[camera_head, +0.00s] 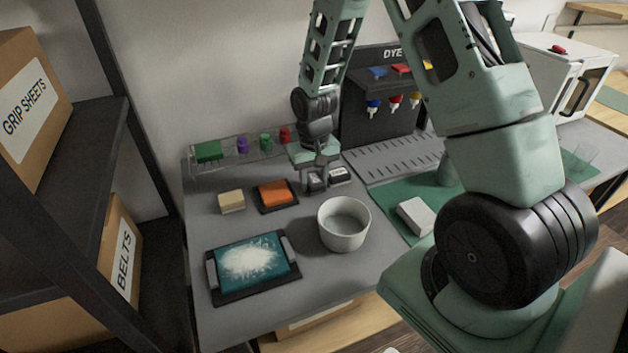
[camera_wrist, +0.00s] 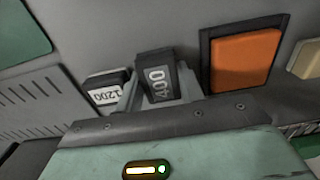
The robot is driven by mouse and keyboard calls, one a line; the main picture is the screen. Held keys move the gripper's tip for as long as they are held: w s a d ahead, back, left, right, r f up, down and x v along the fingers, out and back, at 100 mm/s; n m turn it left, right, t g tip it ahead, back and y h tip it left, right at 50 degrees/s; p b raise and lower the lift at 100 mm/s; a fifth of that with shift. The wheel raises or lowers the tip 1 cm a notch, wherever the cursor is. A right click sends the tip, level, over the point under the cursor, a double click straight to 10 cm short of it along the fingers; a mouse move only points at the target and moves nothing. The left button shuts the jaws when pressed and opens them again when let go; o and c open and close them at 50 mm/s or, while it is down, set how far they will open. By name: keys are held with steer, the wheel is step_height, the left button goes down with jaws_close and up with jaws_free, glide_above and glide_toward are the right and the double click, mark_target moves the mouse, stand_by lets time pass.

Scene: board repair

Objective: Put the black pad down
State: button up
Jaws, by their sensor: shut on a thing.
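My gripper (camera_head: 319,170) is shut on a black pad marked 400 (camera_wrist: 156,76), near the back of the grey workbench (camera_head: 225,315). In the wrist view the two fingers stand on either side of this pad. In the head view the held pad (camera_head: 317,184) is partly hidden by the fingers. It is at or just above the bench top; I cannot tell whether it touches. A second black pad with a white label marked 1200 (camera_wrist: 107,93) lies close beside it, also in the head view (camera_head: 341,176).
An orange block on a dark tray (camera_head: 276,193) and a beige block (camera_head: 231,201) lie left of the pads. A white bowl (camera_head: 344,224) stands in front. A teal board (camera_head: 252,264), a green mat (camera_head: 392,202) and a dye dispenser (camera_head: 380,90) are nearby.

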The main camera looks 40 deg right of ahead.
mark_target(314, 178)
steer(key=shift+f, duration=0.35)
steer(key=shift+s+f+b, duration=0.1)
steer(key=shift+f+b, duration=0.2)
steer(key=shift+f, duration=0.25)
steer(key=o, duration=0.8)
steer(key=shift+a+f, duration=0.1)
steer(key=shift+c, duration=0.2)
step_height(314, 178, up, 13)
steer(key=p, duration=0.1)
steer(key=s+a+r+n, duration=0.3)
steer(key=s+a, duration=0.1)
steer(key=a, duration=0.4)
steer(key=s+a+r+n, duration=0.2)
steer(key=s+a, duration=0.2)
steer(key=a, duration=0.4)
steer(key=s+a+r+n, duration=0.1)
steer(key=s+a+n, duration=0.2)
steer(key=s, duration=0.5)
steer(key=s+a+r+n, duration=0.1)
steer(key=s+a+n, duration=0.1)
steer(key=s+a, duration=0.3)
steer(key=s, duration=0.3)
steer(key=shift+n+y, duration=0.3)
steer(key=shift+n, duration=0.1)
